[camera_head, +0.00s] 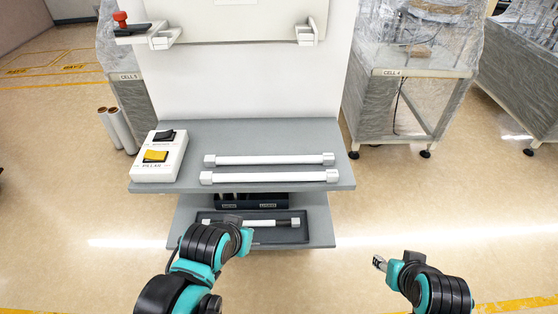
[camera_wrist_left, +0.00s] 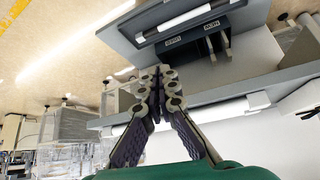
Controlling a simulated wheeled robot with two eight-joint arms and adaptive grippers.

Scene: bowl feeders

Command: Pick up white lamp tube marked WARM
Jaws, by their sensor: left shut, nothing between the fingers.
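Two white tubes with white square end caps lie side by side on the grey upper shelf, a rear tube (camera_head: 270,160) and a front tube (camera_head: 270,177). A third white tube (camera_head: 262,223) with dark ends lies in a dark tray (camera_head: 288,236) on the lower shelf; it also shows in the left wrist view (camera_wrist_left: 195,17). I cannot read WARM on any tube. My left gripper (camera_wrist_left: 158,75) is shut and empty, near the shelves; in the head view its arm partly covers the tray's left end. My right gripper (camera_head: 379,263) is right of the shelves, away from the tubes.
A dark holder with two small labels (camera_head: 252,202) stands behind the tray, under the upper shelf (camera_head: 240,136). A white switch box (camera_head: 160,157) sits at the upper shelf's left end. Wrapped carts stand behind on both sides.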

